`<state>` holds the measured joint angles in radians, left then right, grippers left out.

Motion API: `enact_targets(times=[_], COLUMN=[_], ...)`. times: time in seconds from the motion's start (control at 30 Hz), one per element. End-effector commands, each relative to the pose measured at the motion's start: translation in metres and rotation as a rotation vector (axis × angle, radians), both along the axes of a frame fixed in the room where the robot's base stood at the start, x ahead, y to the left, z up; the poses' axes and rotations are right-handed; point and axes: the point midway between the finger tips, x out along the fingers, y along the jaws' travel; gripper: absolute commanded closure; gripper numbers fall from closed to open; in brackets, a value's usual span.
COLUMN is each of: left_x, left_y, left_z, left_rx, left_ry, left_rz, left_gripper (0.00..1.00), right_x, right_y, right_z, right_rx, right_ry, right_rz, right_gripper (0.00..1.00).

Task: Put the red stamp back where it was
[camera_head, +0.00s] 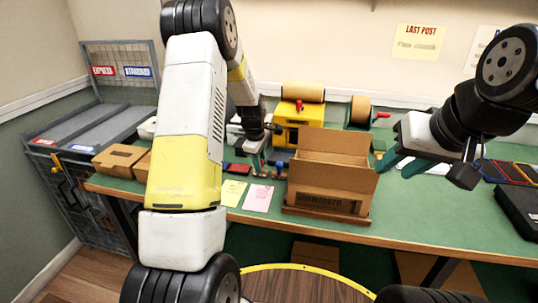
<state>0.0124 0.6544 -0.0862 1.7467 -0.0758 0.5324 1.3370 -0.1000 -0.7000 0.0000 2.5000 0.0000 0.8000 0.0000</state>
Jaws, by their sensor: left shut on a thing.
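My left gripper (260,167) reaches down to the green worktop behind the pink note. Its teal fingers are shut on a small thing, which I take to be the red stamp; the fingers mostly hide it. A small red pad (238,168) lies just left of the fingers. A small blue-topped stamp (279,168) stands just to their right. My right gripper (396,164) is at the right, above the worktop, with its teal fingers apart and nothing seen between them.
An open cardboard box (328,190) stands at the front edge, right of the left gripper. A yellow machine (298,130) is behind it. A yellow note (232,192) and pink note (258,198) lie in front. Several phones (510,174) lie at the right.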

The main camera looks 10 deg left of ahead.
Motion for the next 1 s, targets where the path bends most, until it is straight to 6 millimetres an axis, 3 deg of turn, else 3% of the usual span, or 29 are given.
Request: enact_targets(times=[0.23, 0.27, 0.37, 0.77, 1.0], left_x=[0.0, 0.0, 0.0, 0.0, -0.008], left_y=[0.0, 0.0, 0.0, 0.0, 0.002], left_z=[-0.002, -0.002, -0.002, 0.005, 0.048], left_rx=[0.0, 0.0, 0.0, 0.001, 0.001], left_ry=[0.0, 0.0, 0.0, -0.002, -0.005], left_rz=[0.0, 0.0, -0.001, -0.001, -0.001], left_gripper=[1.0, 0.71, 0.53, 0.53, 0.53], right_x=[0.0, 0.0, 0.0, 0.0, 0.0], right_y=[0.0, 0.0, 0.0, 0.0, 0.0], right_z=[0.0, 0.0, 0.0, 0.0, 0.0], right_rx=[0.0, 0.0, 0.0, 0.0, 0.0], right_ry=[0.0, 0.0, 0.0, 0.0, 0.0], right_rz=[0.0, 0.0, 0.0, 0.0, 0.0], right_gripper=[0.64, 0.64, 0.64, 0.64, 0.64])
